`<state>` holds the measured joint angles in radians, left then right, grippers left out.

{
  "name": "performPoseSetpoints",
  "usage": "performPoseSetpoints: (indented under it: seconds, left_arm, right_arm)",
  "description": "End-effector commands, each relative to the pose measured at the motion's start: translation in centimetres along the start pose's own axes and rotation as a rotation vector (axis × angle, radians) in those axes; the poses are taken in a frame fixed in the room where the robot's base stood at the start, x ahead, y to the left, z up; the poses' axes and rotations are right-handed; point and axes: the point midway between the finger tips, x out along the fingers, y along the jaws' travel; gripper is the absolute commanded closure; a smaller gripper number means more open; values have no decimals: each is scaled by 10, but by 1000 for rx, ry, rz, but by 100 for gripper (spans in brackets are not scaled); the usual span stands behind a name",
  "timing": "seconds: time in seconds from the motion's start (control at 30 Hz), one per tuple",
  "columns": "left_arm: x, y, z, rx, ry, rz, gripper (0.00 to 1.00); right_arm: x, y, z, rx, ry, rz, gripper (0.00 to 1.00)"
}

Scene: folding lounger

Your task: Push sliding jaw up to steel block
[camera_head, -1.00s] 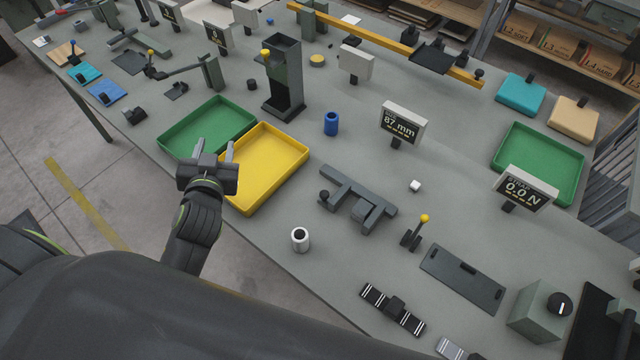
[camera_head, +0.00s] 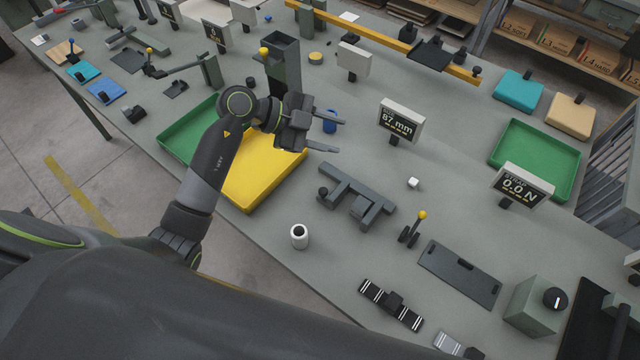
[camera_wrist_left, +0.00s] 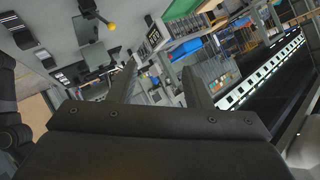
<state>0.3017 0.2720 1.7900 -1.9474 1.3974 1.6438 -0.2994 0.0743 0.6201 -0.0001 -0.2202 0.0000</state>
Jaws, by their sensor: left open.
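A dark grey measuring fixture (camera_head: 345,183) with stubby jaws lies on the bench, right of the yellow tray; which of its parts is the sliding jaw (camera_head: 365,211) is hard to tell, though the lower piece looks like it. No steel block is plainly seen between the jaws. A small pale cube (camera_head: 413,182) lies apart, to the fixture's right; I cannot tell whether it is steel. My left gripper (camera_head: 335,135) is open and empty, up and left of the fixture and apart from it. Its fingers also show in the left wrist view (camera_wrist_left: 160,85). My right gripper is not in view.
A display (camera_head: 401,121) reading 87 mm stands behind the fixture. The yellow tray (camera_head: 246,205) and green tray (camera_head: 174,146) lie under my left arm. A white cylinder (camera_head: 299,236) and a yellow-knobbed lever (camera_head: 412,232) stand near the fixture.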

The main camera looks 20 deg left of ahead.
Motion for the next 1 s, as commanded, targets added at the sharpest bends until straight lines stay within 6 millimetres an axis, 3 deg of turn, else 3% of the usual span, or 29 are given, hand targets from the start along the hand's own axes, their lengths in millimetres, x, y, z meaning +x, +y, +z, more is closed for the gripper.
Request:
performPoseSetpoints:
  seconds: [0.2,0.5,0.67,1.0]
  left_arm:
    - [-24,15,48,-180,-346,303,55]
    - [-52,24,72,-337,-580,435,55]
    - [-43,32,79,-342,-585,440,55]
    - [-6,56,102,-339,-581,439,55]
  right_arm:
    - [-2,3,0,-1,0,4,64]
    - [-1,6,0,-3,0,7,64]
    - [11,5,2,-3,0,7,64]
    - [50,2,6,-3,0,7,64]
